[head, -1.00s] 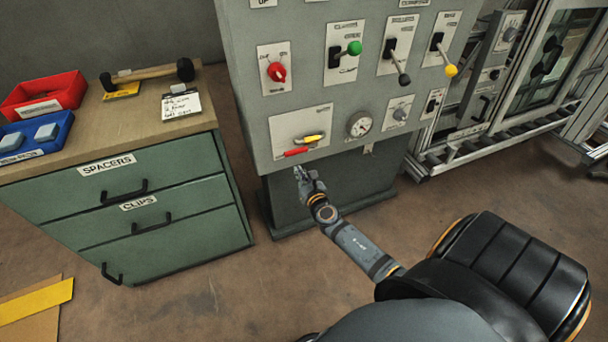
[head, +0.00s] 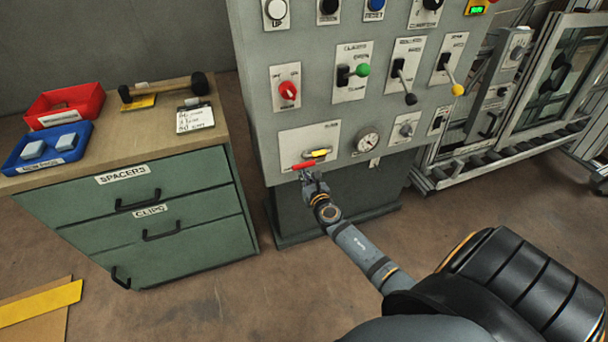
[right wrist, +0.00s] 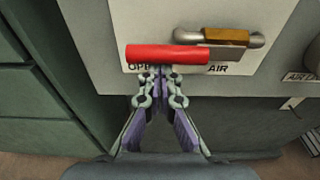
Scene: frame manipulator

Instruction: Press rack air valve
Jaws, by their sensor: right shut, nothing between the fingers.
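The rack air valve has a red lever handle (head: 303,165) lying roughly level on a white plate (head: 310,140) low on the grey control panel. In the right wrist view the red handle (right wrist: 167,55) lies across the top of the fingers, above the partly covered "OPEN" and "AIR" lettering. A brass-coloured body (right wrist: 226,36) on a metal pipe sits to its right. My right gripper (head: 305,176) is shut and empty, with its tips just under the handle; it also shows in the right wrist view (right wrist: 160,72). I cannot tell whether the tips touch the handle. My left gripper is not in view.
A gauge (head: 368,140) and a grey knob (head: 405,129) sit right of the valve. A red rotary switch (head: 288,90) and several levers are above.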

